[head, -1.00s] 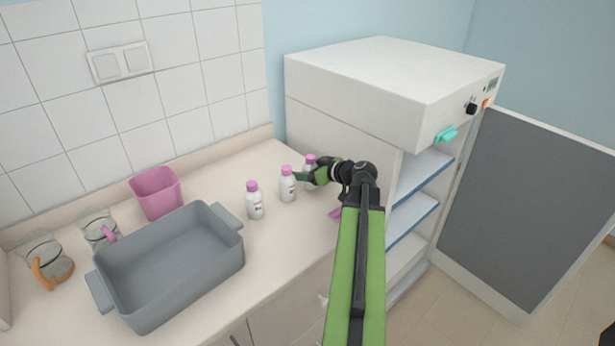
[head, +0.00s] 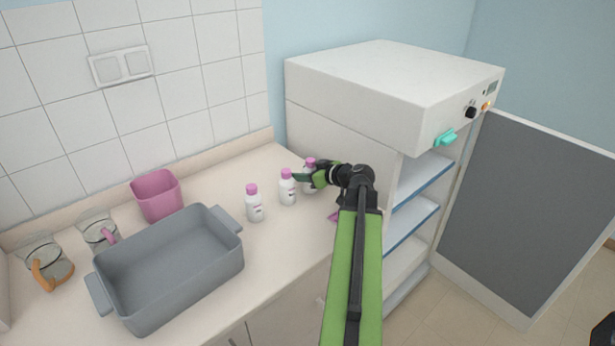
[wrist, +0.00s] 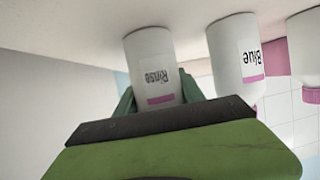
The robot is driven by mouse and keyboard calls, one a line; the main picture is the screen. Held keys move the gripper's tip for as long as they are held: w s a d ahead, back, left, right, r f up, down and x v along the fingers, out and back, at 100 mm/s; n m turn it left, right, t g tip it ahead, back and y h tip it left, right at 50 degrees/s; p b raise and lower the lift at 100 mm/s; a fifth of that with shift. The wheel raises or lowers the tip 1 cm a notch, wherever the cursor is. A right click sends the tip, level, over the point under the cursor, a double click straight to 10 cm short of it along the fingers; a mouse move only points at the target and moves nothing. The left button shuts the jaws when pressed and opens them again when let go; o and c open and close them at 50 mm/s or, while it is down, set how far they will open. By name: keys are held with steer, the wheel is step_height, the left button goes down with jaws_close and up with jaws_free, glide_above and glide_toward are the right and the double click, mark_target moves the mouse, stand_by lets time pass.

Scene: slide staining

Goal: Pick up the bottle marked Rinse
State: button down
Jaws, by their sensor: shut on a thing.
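The bottle marked Rinse (wrist: 148,60) is white with a pink band near its cap end and appears upside down in the wrist view. My gripper (wrist: 158,90) is shut on it, with one green finger on each side. In the head view this bottle (head: 309,164) is the rightmost of three pink-capped bottles, partly hidden by my gripper (head: 304,178). It looks upright; I cannot tell whether its base is clear of the counter. The bottle marked Blue (wrist: 236,55) stands close beside it and is the middle bottle in the head view (head: 288,190).
A third bottle (head: 254,205) stands to the left. A grey tub (head: 170,290), a pink container (head: 158,196) and two glass jugs (head: 48,262) are on the counter further left. A white cabinet (head: 390,90) with an open door (head: 530,215) is at right.

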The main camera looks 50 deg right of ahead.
step_height(320, 180, up, 10)
steer(key=p, duration=1)
steer(key=shift+a, duration=0.15)
